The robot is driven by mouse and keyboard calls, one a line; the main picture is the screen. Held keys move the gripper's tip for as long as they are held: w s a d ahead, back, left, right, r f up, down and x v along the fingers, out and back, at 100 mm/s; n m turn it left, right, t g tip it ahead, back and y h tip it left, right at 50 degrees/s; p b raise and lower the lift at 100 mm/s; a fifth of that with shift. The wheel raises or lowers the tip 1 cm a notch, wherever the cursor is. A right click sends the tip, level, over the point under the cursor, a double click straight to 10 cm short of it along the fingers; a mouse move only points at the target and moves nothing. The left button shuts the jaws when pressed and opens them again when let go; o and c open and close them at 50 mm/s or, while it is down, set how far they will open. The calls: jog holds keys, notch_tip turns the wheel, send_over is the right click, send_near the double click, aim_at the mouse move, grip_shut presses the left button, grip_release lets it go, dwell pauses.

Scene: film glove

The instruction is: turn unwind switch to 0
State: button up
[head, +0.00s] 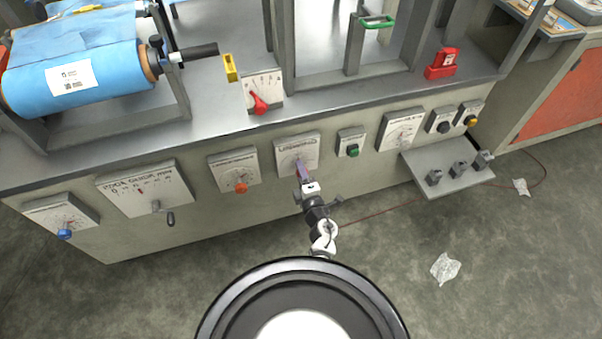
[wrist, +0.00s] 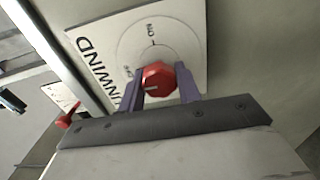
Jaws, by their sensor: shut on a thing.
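The unwind switch is a faceted red knob (wrist: 158,77) with a white line on its face. It sits on a white dial plate (wrist: 112,42) marked UNWIND, with a round printed scale. In the wrist view, the white line points roughly left. My gripper (wrist: 162,88) has its two purple fingers shut on the knob, one on each side. In the head view, my gripper (head: 302,172) is at the middle panel (head: 283,148) on the machine front and hides the knob. The scale lettering is partly legible, and I cannot tell which mark the knob is at.
An orange-red knob panel (head: 228,160) is on the left and a green button box (head: 350,137) on the right. A red lever panel (head: 262,84) stands on the worktop above. A grey shelf (head: 422,160) juts out at right. The floor in front is mostly clear.

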dwell(0.5)
jog(key=o, duration=1)
jog(key=shift+c, duration=0.2)
jog(key=shift+s, duration=0.1)
